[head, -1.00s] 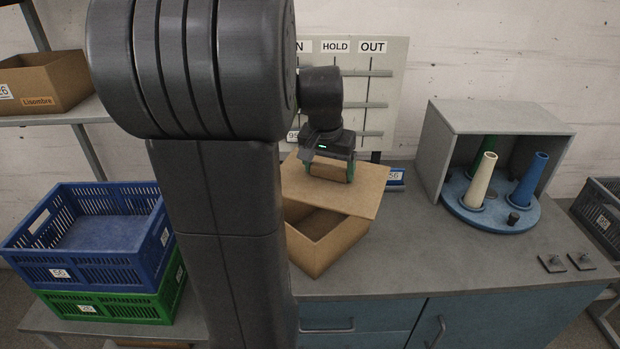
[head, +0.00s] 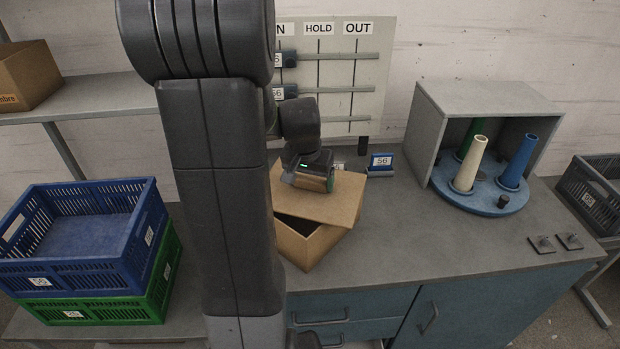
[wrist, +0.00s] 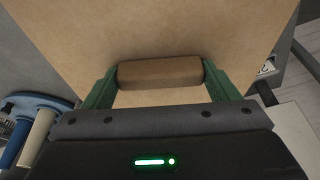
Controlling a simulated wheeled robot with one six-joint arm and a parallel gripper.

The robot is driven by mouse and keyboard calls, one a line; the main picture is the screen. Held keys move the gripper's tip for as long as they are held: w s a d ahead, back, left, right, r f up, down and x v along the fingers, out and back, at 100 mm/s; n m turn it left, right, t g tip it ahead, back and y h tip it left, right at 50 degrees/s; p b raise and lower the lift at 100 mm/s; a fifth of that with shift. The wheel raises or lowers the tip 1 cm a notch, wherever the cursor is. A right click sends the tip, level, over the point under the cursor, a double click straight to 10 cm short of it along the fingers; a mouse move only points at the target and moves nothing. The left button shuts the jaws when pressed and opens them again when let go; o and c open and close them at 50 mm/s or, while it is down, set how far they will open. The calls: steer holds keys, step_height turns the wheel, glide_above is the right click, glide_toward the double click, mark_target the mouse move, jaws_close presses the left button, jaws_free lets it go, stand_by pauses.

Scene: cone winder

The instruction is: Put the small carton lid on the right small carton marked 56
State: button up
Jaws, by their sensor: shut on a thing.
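The small carton lid (head: 338,199) is a flat brown board with a block-shaped handle. My gripper (head: 316,180) is shut on that handle (wrist: 160,72); in the wrist view its green fingers (wrist: 160,86) press on both ends of it. The lid lies over the top of an open brown carton (head: 305,246) on the worktop. It sits askew, and a dark gap shows at the carton's front left. I cannot tell whether the lid touches the rim. No number shows on this carton's visible sides. My arm hides the area to its left.
A blue holder marked 56 (head: 381,163) stands behind the carton. A grey open box (head: 487,97) with cones on a blue disc (head: 484,197) stands to the right. A blue crate (head: 83,238) rests on a green crate (head: 105,305) at left.

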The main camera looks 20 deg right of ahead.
mark_target(306, 198)
steer(key=shift+f, duration=0.2)
steer(key=o, duration=0.9)
steer(key=shift+r, duration=0.15)
steer(key=v, duration=1.2)
steer(key=shift+b, duration=0.4)
steer(key=shift+s, duration=0.1)
